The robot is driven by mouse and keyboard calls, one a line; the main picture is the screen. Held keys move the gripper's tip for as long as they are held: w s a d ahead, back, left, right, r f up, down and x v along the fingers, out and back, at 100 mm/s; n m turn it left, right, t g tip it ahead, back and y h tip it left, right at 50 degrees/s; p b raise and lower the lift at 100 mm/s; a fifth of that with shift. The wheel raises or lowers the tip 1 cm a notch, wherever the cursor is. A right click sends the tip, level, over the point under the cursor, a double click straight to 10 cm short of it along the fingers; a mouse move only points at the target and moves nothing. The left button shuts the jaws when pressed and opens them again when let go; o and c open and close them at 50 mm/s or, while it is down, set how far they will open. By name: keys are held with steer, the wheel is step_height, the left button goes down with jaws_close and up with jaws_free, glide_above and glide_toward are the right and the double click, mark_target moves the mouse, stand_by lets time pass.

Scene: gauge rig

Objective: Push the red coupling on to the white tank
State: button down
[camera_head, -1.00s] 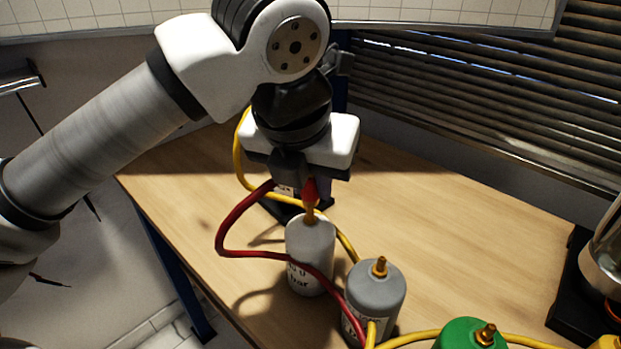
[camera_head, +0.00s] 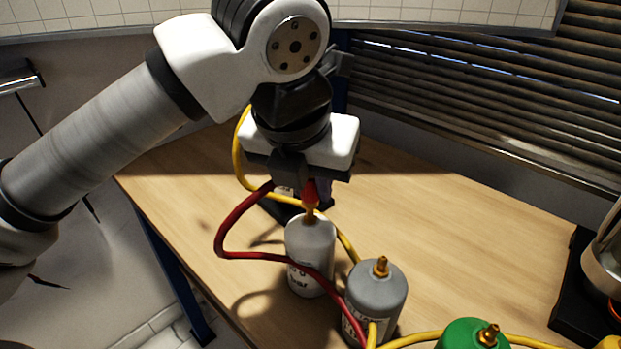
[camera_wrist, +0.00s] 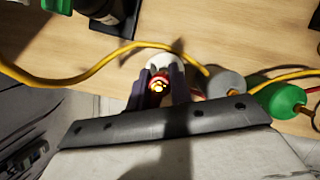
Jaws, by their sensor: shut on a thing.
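The white tank (camera_head: 311,262) stands upright on the wooden table in the head view. Its pale top also shows between my fingers in the wrist view (camera_wrist: 168,64). The red coupling (camera_head: 310,194) is right above the tank's brass fitting (camera_head: 310,215), in line with it and seemingly touching. I cannot tell how far it sits on the fitting. My gripper (camera_wrist: 160,88) is shut on the red coupling, one dark finger on each side, pointing down. A red hose (camera_head: 227,235) loops from the coupling to the left, then across the front of the tank.
A grey tank (camera_head: 376,295) with a brass fitting stands close to the right. A green tank (camera_head: 470,337) is farther right. A yellow hose (camera_head: 239,160) runs behind the white tank. The table's right middle is clear up to a dark-based apparatus (camera_head: 590,290).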

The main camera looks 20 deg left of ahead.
steer(key=shift+f+b, duration=0.8)
steer(key=shift+f, duration=0.2)
steer(key=shift+f, duration=0.2)
stand_by(0.4)
steer(key=c, duration=0.9)
jaws_free()
steer(key=shift+o, duration=0.2)
steer(key=p+v, duration=0.1)
steer(key=v, duration=1.3)
